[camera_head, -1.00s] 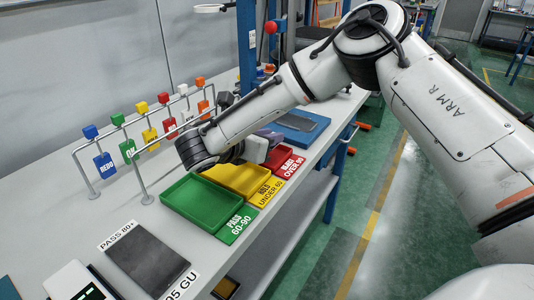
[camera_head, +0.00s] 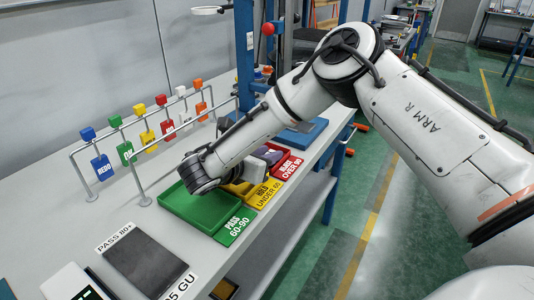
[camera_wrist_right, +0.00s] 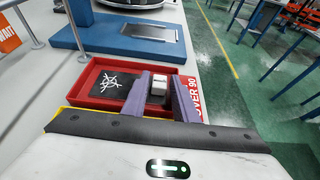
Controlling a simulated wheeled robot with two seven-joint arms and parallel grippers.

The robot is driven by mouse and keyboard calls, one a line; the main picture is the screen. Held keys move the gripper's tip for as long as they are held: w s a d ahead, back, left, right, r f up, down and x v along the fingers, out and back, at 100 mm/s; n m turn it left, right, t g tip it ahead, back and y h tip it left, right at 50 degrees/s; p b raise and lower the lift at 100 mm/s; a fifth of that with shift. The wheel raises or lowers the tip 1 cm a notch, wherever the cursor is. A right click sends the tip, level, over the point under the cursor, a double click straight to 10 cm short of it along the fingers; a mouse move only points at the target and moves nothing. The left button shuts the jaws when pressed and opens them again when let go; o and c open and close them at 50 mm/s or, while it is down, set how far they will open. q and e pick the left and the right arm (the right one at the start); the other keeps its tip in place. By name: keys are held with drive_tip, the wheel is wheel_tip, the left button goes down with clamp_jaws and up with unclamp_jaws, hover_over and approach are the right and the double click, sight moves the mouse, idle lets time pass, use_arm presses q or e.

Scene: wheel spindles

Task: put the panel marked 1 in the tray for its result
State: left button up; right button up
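My right gripper (camera_wrist_right: 162,98) has two purple fingers low over the red tray (camera_wrist_right: 82,88). They stand apart, on either side of a small pale block (camera_wrist_right: 157,88) in the tray. A dark piece with a white branching mark (camera_wrist_right: 112,82) lies in the tray just left of the fingers. I cannot tell whether it and the block are one panel, and no number 1 is readable. In the head view, the purple fingers show over the red tray (camera_head: 289,168), marked over 90. The yellow tray (camera_head: 262,193), under 60, and the green tray (camera_head: 190,207), 60-90, are partly covered by my arm. My left gripper is out of view.
A blue stand (camera_head: 305,133) with a grey plate lies behind the red tray. A rack with coloured tags (camera_head: 102,168) runs along the back left. A dark plate (camera_head: 147,262) and a white device (camera_head: 70,284) lie at the front. The bench edge is close right of the trays.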

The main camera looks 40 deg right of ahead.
drive_tip(key=shift+r, duration=0.15)
drive_tip(key=v, duration=1.2)
